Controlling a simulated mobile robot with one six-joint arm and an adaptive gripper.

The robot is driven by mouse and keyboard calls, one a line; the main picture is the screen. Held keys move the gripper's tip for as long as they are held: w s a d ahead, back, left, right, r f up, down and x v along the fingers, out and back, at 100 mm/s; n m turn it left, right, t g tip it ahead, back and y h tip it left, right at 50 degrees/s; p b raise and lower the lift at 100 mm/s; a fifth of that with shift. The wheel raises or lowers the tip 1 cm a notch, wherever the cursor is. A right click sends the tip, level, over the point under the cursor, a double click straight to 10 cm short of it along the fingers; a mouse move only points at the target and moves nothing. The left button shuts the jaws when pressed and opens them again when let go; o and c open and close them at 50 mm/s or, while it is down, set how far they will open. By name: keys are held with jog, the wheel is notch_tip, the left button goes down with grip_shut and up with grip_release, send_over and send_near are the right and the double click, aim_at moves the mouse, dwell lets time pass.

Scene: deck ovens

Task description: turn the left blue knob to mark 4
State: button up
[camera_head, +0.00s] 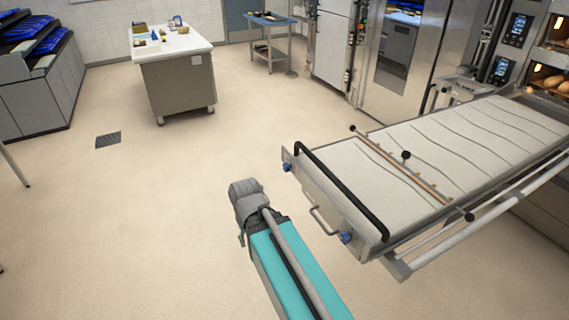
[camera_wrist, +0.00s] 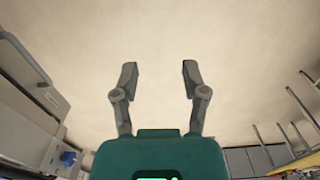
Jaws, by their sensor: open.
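The left blue knob (camera_head: 287,167) is on the near end face of the loader, at its left corner. A second blue knob (camera_head: 346,237) is on the same face, further right, beyond a grey bar handle (camera_head: 323,221). The marks around the knobs are too small to read. My gripper (camera_wrist: 158,70) shows in the wrist view with its two grey fingers apart and nothing between them, over bare floor. One blue knob (camera_wrist: 68,157) shows at the lower left there; I cannot tell which. In the head view my arm is left of the loader, and the fingers cannot be made out.
The loader (camera_head: 375,233) has a black rail (camera_head: 340,188) along its near end and reaches back to the ovens (camera_head: 552,80) at right. A white-topped table (camera_head: 150,51) stands at the back left. The floor (camera_head: 150,220) left of the loader is clear.

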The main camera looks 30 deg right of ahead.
jog(key=shift+w+d, duration=0.2)
jog(key=shift+w, duration=0.2)
